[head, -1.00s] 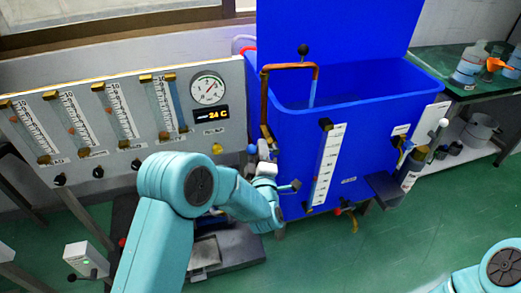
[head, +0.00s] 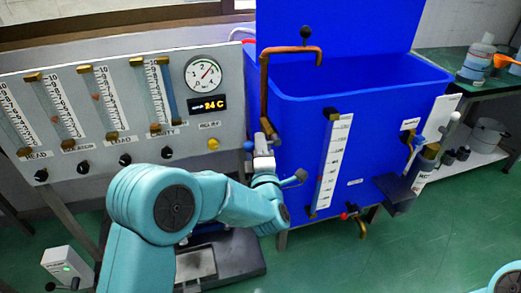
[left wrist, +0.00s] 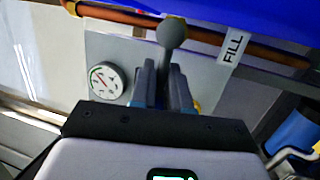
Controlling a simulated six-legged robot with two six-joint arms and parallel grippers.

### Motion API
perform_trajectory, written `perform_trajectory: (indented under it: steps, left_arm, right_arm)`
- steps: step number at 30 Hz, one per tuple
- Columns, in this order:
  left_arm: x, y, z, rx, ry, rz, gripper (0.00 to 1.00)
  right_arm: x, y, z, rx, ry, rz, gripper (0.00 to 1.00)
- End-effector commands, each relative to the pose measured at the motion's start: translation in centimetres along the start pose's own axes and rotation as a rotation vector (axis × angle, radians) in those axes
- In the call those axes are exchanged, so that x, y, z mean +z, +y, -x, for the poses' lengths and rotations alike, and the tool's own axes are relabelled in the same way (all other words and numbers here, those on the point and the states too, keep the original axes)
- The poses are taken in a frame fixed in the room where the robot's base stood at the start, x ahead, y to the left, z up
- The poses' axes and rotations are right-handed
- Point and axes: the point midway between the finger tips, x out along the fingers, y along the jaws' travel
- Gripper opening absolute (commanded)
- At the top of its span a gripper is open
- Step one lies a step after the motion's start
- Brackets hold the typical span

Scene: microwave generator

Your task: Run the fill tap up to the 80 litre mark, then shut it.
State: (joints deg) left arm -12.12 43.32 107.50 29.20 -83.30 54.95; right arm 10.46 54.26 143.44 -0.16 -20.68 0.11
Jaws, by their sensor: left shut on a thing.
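The copper fill pipe (head: 264,90) rises at the left of the blue tank (head: 385,120) and bends over its rim to a spout (head: 318,50). No water stream shows below the spout. My left gripper (head: 264,150) is at the lower pipe. In the left wrist view its fingers (left wrist: 163,80) are shut on the grey ball-ended tap lever (left wrist: 171,33), beside a FILL label (left wrist: 233,46). The white level scale (head: 333,160) stands on the tank front; its marks and level are too small to read. My right gripper is out of view.
A grey panel (head: 130,130) with several flow tubes and a round gauge (head: 203,74) stands left of the tank. A drain tap (head: 354,214) with a red part sits low on the tank. A green bench (head: 445,62) with bottles is at right.

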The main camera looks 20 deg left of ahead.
Motion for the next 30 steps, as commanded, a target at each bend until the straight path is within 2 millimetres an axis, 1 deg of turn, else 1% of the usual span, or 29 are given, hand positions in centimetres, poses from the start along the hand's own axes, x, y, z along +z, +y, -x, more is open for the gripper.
perform_trajectory:
  steps: [1, 5, 6, 7, 17, 20, 23, 26, 30]
  left_arm:
    - [-0.5, -0.1, -0.1, -0.003, 0.016, 0.003, 0.00]
    - [-0.6, -0.1, -0.1, -0.003, 0.016, 0.003, 0.00]
    - [-0.6, -0.1, -0.1, -0.003, 0.016, 0.002, 0.29]
    - [-0.6, -0.1, -0.1, -0.003, 0.016, 0.002, 0.34]
    - [-0.3, -0.1, -0.1, -0.003, 0.008, 0.001, 0.34]
    - [-0.2, -0.1, 0.4, -0.004, 0.006, 0.000, 0.34]
    - [-0.1, 0.0, 1.7, -0.005, 0.003, 0.000, 0.34]
    - [0.0, 0.0, 4.0, -0.006, 0.001, -0.001, 0.34]
    - [0.0, 0.0, 7.8, -0.005, 0.001, -0.001, 0.34]
  right_arm:
    - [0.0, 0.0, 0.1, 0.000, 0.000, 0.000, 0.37]
    - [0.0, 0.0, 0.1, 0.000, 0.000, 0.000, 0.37]
    - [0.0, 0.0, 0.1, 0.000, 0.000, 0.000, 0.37]
    - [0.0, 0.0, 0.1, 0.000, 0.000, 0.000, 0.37]
    - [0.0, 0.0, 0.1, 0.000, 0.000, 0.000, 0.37]
    - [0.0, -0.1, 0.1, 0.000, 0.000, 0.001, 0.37]
    - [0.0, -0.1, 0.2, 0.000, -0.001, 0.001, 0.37]
    - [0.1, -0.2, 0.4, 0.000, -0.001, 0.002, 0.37]
    - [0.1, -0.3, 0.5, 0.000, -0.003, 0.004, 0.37]
